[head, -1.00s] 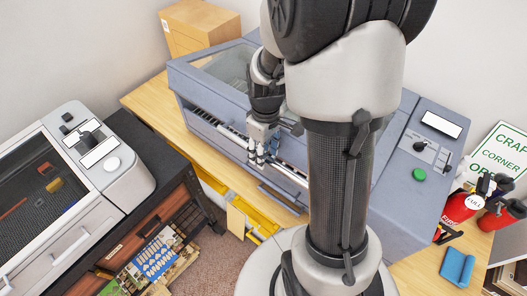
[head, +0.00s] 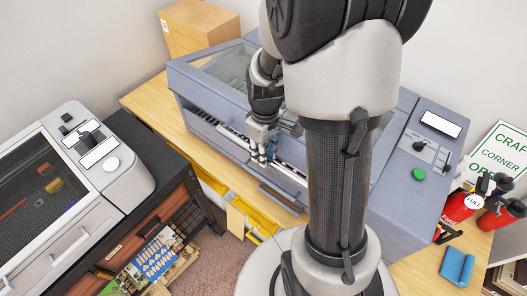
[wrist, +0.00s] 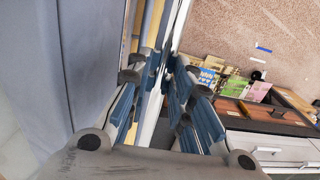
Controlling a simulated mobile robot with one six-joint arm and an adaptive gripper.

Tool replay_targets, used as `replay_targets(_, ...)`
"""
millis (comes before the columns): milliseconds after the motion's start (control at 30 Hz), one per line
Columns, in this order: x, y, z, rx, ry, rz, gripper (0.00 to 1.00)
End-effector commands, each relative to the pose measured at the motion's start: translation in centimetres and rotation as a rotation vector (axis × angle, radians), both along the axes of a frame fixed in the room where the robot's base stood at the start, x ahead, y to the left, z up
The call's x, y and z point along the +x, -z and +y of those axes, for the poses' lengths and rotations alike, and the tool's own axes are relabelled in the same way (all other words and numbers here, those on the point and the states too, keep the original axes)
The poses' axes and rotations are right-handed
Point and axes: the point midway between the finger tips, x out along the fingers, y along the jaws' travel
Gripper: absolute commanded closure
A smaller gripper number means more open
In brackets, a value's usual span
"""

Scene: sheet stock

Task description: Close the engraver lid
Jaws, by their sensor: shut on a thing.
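The engraver (head: 405,195) is a large blue-grey machine on the wooden bench, partly hidden behind my arm. Its lid (head: 195,80) has a clear window, and a dark gap shows beneath the lid's front edge. My gripper (head: 262,158) is at the front of the engraver. In the wrist view, my gripper (wrist: 152,112) has its blue-padded fingers closed around a pale strip (wrist: 150,125) along the engraver's front, which looks like the lid's front bar or handle. The exact contact is partly hidden by the fingers.
Another machine (head: 95,165) with a dark window stands on a dark cabinet at left. A cardboard box (head: 195,28) is behind the engraver. A yellow drawer (head: 245,215) is below the bench.

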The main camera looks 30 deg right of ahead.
Motion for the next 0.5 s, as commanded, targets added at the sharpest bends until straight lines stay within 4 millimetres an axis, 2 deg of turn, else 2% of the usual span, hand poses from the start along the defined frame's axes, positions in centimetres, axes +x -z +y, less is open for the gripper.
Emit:
replay_targets(367, 0.0, 0.1, 0.0, 0.000, 0.000, 0.000, 1.00)
replay_targets(500, 0.0, 1.1, 0.1, 0.000, 0.000, 0.000, 1.00)
